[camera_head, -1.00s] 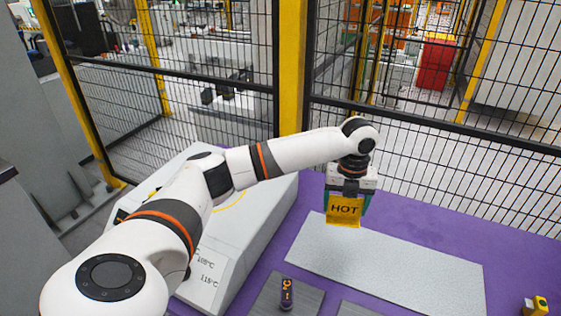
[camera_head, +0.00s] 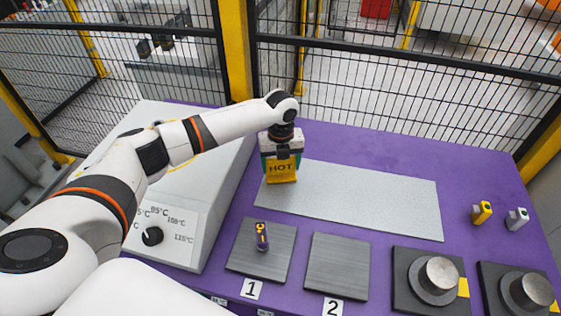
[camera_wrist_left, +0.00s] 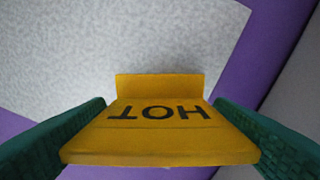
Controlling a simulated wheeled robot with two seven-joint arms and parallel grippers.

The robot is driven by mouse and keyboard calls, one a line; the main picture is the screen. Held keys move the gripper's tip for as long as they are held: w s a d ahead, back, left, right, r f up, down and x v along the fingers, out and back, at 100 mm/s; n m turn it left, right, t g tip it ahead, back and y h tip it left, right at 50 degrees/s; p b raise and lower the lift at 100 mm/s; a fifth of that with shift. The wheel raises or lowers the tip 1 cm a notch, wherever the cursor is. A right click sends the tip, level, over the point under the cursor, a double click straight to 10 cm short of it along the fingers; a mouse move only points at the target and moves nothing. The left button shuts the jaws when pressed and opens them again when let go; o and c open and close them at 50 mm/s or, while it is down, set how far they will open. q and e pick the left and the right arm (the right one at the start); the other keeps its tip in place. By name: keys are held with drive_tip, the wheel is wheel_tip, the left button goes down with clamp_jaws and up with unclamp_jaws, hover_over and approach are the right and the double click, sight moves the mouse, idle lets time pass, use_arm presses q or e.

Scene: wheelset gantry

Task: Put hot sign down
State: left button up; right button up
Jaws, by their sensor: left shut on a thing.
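The yellow HOT sign (camera_head: 282,169) is in my left gripper (camera_head: 281,163), at the left end of the pale grey mat (camera_head: 350,196) in the head view. The gripper is shut on the sign, with its green fingers on either side. In the left wrist view the sign (camera_wrist_left: 160,130) shows its HOT lettering upside down, with its yellow base flange (camera_wrist_left: 158,86) over the speckled mat (camera_wrist_left: 90,45). I cannot tell whether the base touches the mat. My right gripper is in neither view.
A white heater box with a dial (camera_head: 152,236) stands left of the mat. Metal cylinders (camera_head: 440,275) stand front right. Small yellow (camera_head: 481,213) and grey (camera_head: 517,219) items sit right. Mesh fencing runs behind.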

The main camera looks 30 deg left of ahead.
use_arm(q)
drive_tip(key=shift+f, duration=0.15)
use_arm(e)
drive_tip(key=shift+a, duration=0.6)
use_arm(q)
drive_tip(key=o, duration=1)
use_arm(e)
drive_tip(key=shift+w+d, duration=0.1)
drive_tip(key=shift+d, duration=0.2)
use_arm(q)
drive_tip(key=shift+r, duration=0.6)
wheel_tip(320, 180, up, 11)
drive_tip(key=shift+r+b, duration=0.1)
drive_tip(key=shift+b, duration=0.5)
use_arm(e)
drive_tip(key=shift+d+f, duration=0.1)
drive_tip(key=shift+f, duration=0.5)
